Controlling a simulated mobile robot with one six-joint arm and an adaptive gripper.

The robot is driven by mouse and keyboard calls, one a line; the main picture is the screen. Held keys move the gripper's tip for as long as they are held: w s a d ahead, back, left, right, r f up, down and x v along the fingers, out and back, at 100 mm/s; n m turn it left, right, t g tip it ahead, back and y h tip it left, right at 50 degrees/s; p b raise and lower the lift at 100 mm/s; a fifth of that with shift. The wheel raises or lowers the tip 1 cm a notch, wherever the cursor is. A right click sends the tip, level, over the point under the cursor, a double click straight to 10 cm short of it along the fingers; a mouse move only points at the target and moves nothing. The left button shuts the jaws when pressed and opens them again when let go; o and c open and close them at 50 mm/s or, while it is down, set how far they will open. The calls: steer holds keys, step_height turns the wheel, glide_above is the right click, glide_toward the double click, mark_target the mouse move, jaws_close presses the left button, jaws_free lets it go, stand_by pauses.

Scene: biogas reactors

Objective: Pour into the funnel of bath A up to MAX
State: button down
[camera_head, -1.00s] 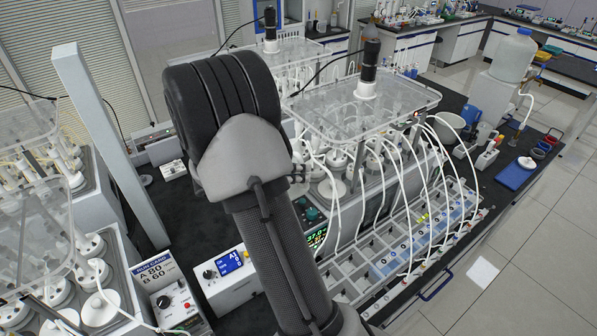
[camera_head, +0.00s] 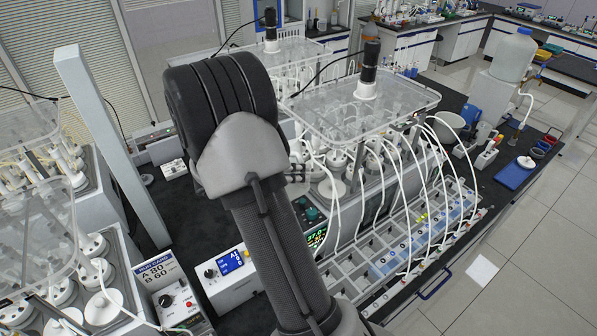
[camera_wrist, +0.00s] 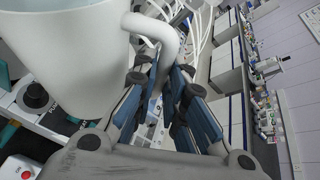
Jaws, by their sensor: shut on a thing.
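My gripper (camera_wrist: 168,80) is shut on the handle of a white jug (camera_wrist: 72,60) in the wrist view. The jug fills the upper left there; its contents do not show. In the head view my arm hides the gripper and jug, apart from small dark parts beside my wrist. A bath with a clear lid (camera_head: 370,105) and white bottles stands right of my arm; another is behind it and others are at the left. A sign (camera_head: 157,271) reads A 80, B 60. I cannot tell which bath is A, and I cannot make out its funnel or MAX mark.
White tubes (camera_head: 405,190) arch from the right bath to a long channelled rack (camera_head: 415,240) at the bench front. A grey post (camera_head: 110,145) stands left of my arm. A large clear carboy (camera_head: 510,58) and a blue tray (camera_head: 516,176) are at the right.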

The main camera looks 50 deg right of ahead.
steer(key=shift+w+d+r+n+g+p, duration=0.15)
steer(key=shift+r+n+g+p, duration=0.2)
steer(key=shift+p, duration=0.95)
steer(key=shift+w+r+n+g+p, duration=0.15)
steer(key=shift+r+p, duration=0.25)
steer(key=shift+p, duration=0.9)
stand_by(1.4)
steer(key=shift+w+d+r+n+g+p, duration=0.15)
steer(key=shift+w+r+n+g+p, duration=0.35)
steer(key=shift+p, duration=1.45)
stand_by(2.1)
